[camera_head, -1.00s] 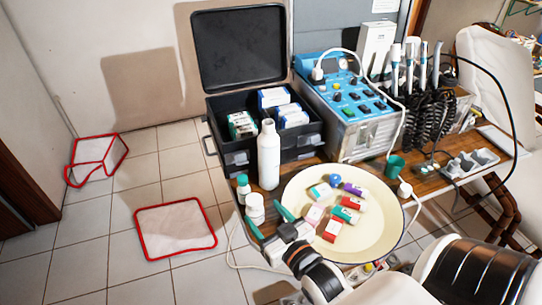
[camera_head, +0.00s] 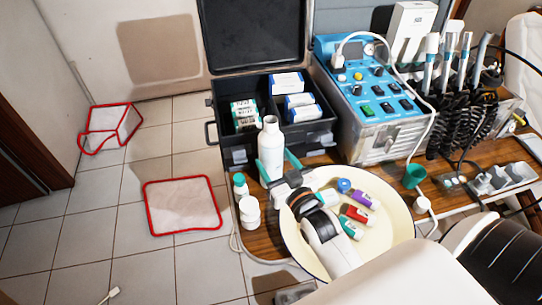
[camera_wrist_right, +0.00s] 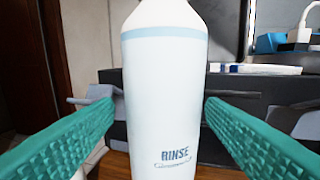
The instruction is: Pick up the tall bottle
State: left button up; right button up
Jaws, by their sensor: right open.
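The tall bottle (camera_head: 271,148) is white and stands upright on the wooden table, in front of the open black case. In the right wrist view the bottle (camera_wrist_right: 168,85) fills the middle and carries the word RINSE. My right gripper (camera_head: 279,168) is open, with its green fingers (camera_wrist_right: 172,125) on either side of the bottle. Gaps show between the fingers and the bottle in the wrist view. The bottle's lower part is partly hidden by the gripper in the head view. My left gripper is not in view.
A small white bottle with a green cap (camera_head: 241,187) and a white jar (camera_head: 250,212) stand just left of the tall bottle. The black case (camera_head: 232,154) and blue-topped unit (camera_head: 372,90) stand behind.

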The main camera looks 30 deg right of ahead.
jog(key=w, duration=0.5)
jog(key=shift+w+d+r+p, duration=0.25)
jog(key=shift+w+r+p, duration=0.05)
jog(key=shift+r, duration=0.05)
jog(key=shift+s, duration=0.1)
jog(key=shift+c, duration=0.6)
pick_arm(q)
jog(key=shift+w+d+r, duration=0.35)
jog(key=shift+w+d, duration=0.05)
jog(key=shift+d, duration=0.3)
pick_arm(e)
jog(key=c, duration=0.8)
jog(key=shift+o, duration=0.2)
jog(key=shift+r, duration=0.15)
